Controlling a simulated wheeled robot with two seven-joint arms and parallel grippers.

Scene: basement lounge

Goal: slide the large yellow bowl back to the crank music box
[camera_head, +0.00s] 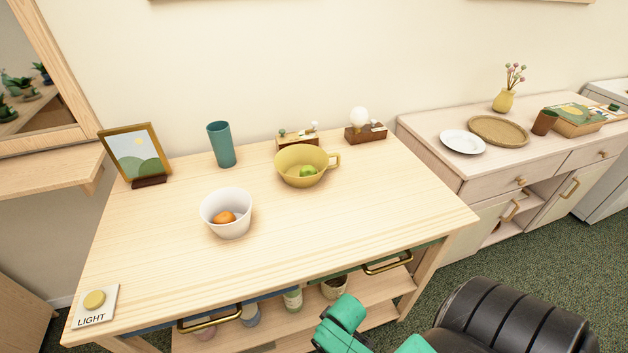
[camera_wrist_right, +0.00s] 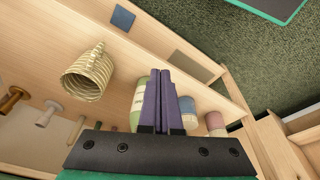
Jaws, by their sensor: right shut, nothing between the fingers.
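The large yellow bowl (camera_head: 290,174), with a handle on its right, stands upright on the wooden table (camera_head: 150,245). A green fruit (camera_head: 308,171) lies inside it. Just behind it is a small wooden box with little figures (camera_head: 297,142), partly hidden by the bowl. A darker wooden box with a white globe (camera_head: 365,132) stands behind and to the right. I cannot tell for sure which is the crank music box. My right gripper (camera_wrist_right: 164,72) is shut and empty in the right wrist view, facing the shelf under the table, away from the bowl. My left gripper is out of view.
A white bowl (camera_head: 227,223) with an orange fruit stands front left of the yellow bowl. A teal cup (camera_head: 221,145) and a picture frame (camera_head: 137,155) stand behind. A light switch (camera_head: 95,303) is at the left corner. The table's right front is clear.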

